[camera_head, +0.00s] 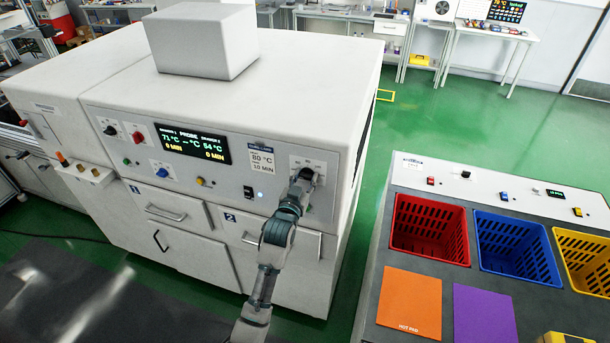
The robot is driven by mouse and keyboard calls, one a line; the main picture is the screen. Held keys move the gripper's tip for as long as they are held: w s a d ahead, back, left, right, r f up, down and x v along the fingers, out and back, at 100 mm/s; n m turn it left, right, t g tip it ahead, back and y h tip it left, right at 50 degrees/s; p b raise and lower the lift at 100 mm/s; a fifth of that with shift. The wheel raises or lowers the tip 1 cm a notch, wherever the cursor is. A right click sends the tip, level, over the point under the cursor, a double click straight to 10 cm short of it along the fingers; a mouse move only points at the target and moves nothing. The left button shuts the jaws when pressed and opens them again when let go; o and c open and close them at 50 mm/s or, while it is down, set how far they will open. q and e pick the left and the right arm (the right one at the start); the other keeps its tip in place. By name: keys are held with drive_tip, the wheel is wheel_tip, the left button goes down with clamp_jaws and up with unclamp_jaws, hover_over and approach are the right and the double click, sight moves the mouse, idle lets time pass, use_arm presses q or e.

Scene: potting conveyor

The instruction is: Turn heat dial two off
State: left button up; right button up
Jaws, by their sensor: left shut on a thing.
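Heat dial two (307,173) sits on a white plate at the right end of the machine's front panel. My left gripper (303,180) is at this dial, shut on its knob. The gripper covers most of the knob, so its setting cannot be read. The panel display (194,143) shows 71 °C and 54 °C, with 0 MIN below each. My right gripper is not in view.
The white machine (180,190) has other knobs, a black switch (248,191) and drawers below. To the right, a bench holds a red basket (430,228), a blue basket (517,246) and a yellow basket (585,258). Green floor lies between.

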use_arm(q)
drive_tip(key=shift+r+n, duration=0.15)
drive_tip(key=shift+n, duration=0.35)
drive_tip(key=o, duration=1.1)
drive_tip(key=shift+o, duration=0.2)
drive_tip(key=v, duration=1.2)
drive_tip(key=shift+d, duration=0.15)
